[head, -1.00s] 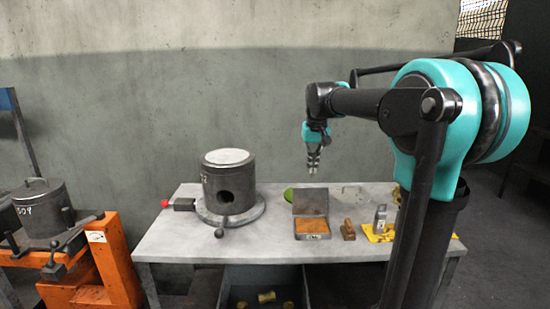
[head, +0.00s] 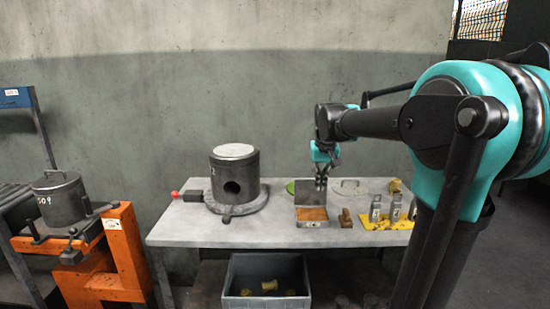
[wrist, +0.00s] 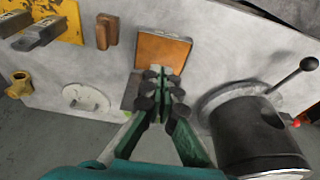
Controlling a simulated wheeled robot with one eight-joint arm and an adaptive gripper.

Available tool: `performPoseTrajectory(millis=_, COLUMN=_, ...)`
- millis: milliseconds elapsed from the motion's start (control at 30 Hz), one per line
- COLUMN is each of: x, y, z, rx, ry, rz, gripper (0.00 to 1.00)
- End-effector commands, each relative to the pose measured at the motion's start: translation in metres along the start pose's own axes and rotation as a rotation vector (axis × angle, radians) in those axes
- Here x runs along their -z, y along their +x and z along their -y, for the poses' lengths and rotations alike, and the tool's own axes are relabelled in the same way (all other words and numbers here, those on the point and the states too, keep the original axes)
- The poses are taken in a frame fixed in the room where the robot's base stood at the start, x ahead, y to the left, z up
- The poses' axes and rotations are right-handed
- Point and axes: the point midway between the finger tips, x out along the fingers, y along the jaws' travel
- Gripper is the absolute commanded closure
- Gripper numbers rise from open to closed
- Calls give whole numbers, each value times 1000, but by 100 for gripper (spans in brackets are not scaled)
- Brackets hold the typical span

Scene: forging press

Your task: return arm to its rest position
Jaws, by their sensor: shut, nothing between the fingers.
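My gripper (head: 321,183) hangs from my arm above the grey table (head: 200,235), fingers pointing down. It is shut and empty. In the head view it overlaps the raised lid of a small open box (head: 311,213) with an orange-brown inside. In the wrist view the closed fingers (wrist: 160,85) lie in front of the box's orange-brown part (wrist: 163,50). Whether they touch the box cannot be told. My arm stretches in from the right side of the head view.
A dark cylindrical furnace (head: 235,175) with a red-ended lever stands left on the table. Metal blocks sit on a yellow plate (head: 385,222) at the right. A grey crate (head: 266,285) with brass pieces is below. An orange stand (head: 115,260) carries a lidded pot (head: 62,197).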

Motion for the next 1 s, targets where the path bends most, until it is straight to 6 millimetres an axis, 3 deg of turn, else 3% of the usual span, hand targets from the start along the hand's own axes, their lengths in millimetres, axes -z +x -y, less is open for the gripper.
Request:
performPoseTrajectory(millis=267, x=-70, y=49, z=-15, rx=1, ry=4, rz=-37, gripper=100)
performPoseTrajectory(millis=367, x=-111, y=76, z=-22, rx=1, ry=6, rz=-58, gripper=100)
performPoseTrajectory(millis=500, x=-188, y=118, z=-31, rx=-1, ry=8, rz=-94, gripper=100)
performPoseTrajectory(millis=600, x=-234, y=141, z=-35, rx=-2, ry=9, rz=-114, gripper=100)
performPoseTrajectory(millis=700, x=-265, y=155, z=-37, rx=-3, ry=10, rz=-129, gripper=100)
performPoseTrajectory(millis=833, x=-284, y=164, z=-38, rx=-3, ry=10, rz=-137, gripper=100)
performPoseTrajectory(millis=1000, x=-287, y=165, z=-38, rx=-3, ry=9, rz=-139, gripper=100)
